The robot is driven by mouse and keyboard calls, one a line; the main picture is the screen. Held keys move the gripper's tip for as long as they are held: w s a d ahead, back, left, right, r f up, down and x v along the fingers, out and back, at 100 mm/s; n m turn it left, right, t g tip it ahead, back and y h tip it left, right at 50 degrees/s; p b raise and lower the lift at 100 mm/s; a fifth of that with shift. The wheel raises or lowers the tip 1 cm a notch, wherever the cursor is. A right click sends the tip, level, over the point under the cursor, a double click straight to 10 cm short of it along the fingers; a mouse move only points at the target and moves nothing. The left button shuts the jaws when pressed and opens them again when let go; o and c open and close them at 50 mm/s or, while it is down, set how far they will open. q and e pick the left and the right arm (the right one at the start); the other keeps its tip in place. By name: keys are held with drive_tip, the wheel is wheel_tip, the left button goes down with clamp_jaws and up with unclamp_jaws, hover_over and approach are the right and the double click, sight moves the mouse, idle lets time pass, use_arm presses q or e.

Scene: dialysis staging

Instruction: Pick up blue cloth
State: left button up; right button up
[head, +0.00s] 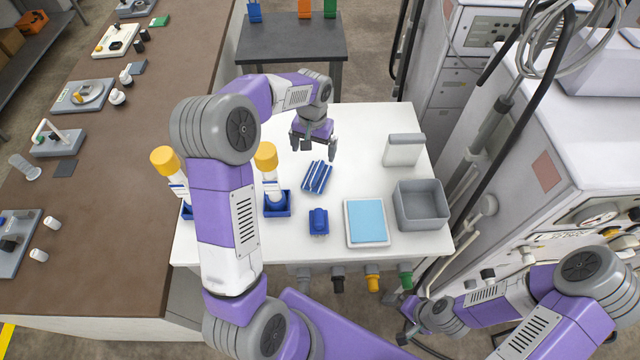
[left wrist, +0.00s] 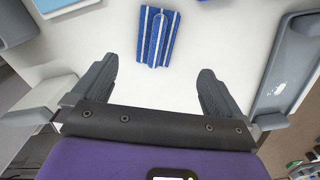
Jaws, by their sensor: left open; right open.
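The blue cloth (head: 317,177) is a folded blue piece with white stripes, lying flat on the white table. It also shows in the left wrist view (left wrist: 158,37), ahead of the jaws and roughly midway between them. My left gripper (head: 314,151) is open and empty, above the table just behind the cloth in the head view; it does not touch the cloth. Its two dark fingers show wide apart in the left wrist view (left wrist: 160,88). My right gripper (head: 408,336) shows only small and dark near the bottom of the head view, apart from the cloth.
On the white table (head: 375,125) stand a white tray with a light blue pad (head: 367,221), a grey bin (head: 421,205), a grey-white box (head: 403,150), a small blue item (head: 318,222) and yellow-capped bottles (head: 265,160) in blue holders. Large machines (head: 560,150) stand on the right.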

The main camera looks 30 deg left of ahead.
use_arm(q)
drive_tip(key=b, duration=0.3)
hover_over(316, 172)
drive_tip(key=f, duration=0.4)
drive_tip(key=shift+s+a+f, duration=0.15)
drive_tip(key=shift+s+a, duration=0.1)
drive_tip(key=shift+s, duration=0.1)
drive_tip(key=shift+f, duration=0.25)
drive_tip(key=f, duration=0.2)
drive_tip(key=f+b, duration=0.1)
drive_tip(key=f, duration=0.4)
drive_tip(key=shift+w+d+f+b, duration=0.15)
drive_tip(key=shift+w+d+b, duration=0.15)
drive_tip(key=shift+w, duration=0.1)
drive_tip(key=c, duration=1.1)
use_arm(e)
wheel_tip(316, 172, down, 6)
